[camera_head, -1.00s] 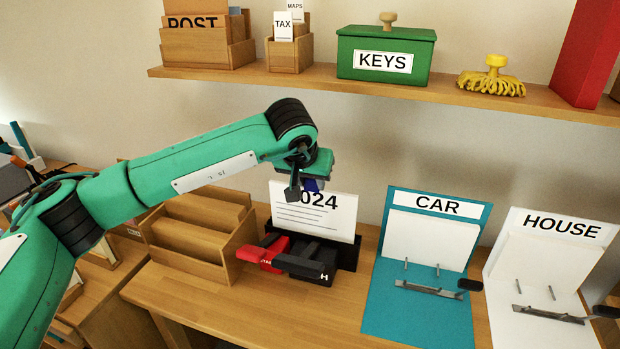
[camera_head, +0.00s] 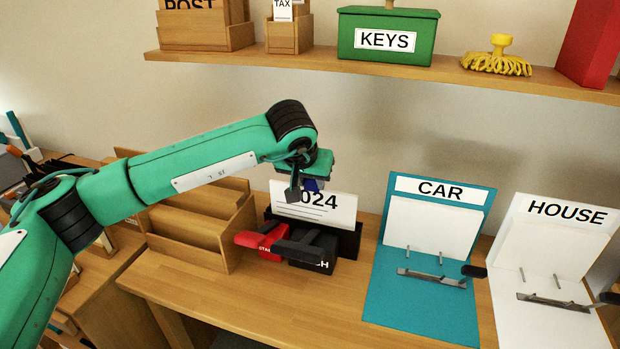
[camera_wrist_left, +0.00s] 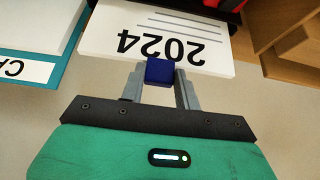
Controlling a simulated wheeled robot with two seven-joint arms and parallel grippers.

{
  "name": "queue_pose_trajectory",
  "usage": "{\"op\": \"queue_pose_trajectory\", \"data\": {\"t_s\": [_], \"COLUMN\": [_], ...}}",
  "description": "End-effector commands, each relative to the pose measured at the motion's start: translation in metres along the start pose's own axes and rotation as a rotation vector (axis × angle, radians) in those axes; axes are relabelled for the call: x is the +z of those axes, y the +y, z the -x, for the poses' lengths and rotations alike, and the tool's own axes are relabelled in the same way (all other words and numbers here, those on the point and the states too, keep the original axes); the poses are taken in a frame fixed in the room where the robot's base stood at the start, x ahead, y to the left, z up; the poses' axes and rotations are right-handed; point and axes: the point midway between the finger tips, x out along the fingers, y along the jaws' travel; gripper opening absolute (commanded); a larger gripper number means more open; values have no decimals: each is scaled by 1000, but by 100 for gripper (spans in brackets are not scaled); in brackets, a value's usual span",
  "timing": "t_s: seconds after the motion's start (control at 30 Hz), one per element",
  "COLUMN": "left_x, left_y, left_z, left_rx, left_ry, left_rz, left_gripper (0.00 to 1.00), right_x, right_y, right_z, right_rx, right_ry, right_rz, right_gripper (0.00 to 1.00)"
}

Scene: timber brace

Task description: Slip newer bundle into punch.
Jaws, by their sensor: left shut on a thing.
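The bundle (camera_head: 335,212) is a white sheet stack marked 2024. In the wrist view the same bundle (camera_wrist_left: 155,35) appears upside down. My left gripper (camera_head: 304,189) is shut on its top edge, with a blue piece (camera_wrist_left: 160,72) between the fingertips. The black punch (camera_head: 310,265), its label partly hidden, stands on the desk just in front of the bundle. The bundle's lower edge is hidden behind the punch and a black housing (camera_head: 350,243), so I cannot tell how deep it sits. My right gripper is not in view.
A red stapler (camera_head: 262,239) lies close left of the punch. A wooden sorter (camera_head: 190,250) stands further left. A teal CAR binder (camera_head: 410,318) and a white HOUSE binder (camera_head: 535,330) are open on the right. A shelf (camera_head: 400,75) hangs above. The desk front is clear.

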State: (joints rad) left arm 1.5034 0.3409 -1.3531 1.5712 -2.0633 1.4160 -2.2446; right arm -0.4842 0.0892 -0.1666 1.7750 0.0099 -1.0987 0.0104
Motion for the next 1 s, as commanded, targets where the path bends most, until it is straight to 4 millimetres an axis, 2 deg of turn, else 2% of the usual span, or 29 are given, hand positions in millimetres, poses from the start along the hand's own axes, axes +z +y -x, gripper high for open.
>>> {"op": "queue_pose_trajectory", "data": {"t_s": [0.23, 0.27, 0.37, 0.57, 0.7, 1.0], "left_x": [0, 0, 0, 0, 0, 0], "left_y": [0, 0, 0, 0, 0, 0], "left_z": [0, 0, 0, 0, -1, 1], "left_rx": [0, 0, 0, 0, 0, 0], "left_ry": [1, 1, 1, 0, -1, 0], "left_rz": [0, 0, 0, 0, 0, 0], "left_gripper": [0, 38, 58, 58, 79, 79], "right_x": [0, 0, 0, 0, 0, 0], "right_y": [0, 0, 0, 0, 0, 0], "right_z": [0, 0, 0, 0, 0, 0], "right_rx": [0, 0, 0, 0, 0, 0], "right_ry": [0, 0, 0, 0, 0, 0], "right_rz": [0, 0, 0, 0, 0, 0], "right_gripper": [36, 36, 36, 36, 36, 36]}}
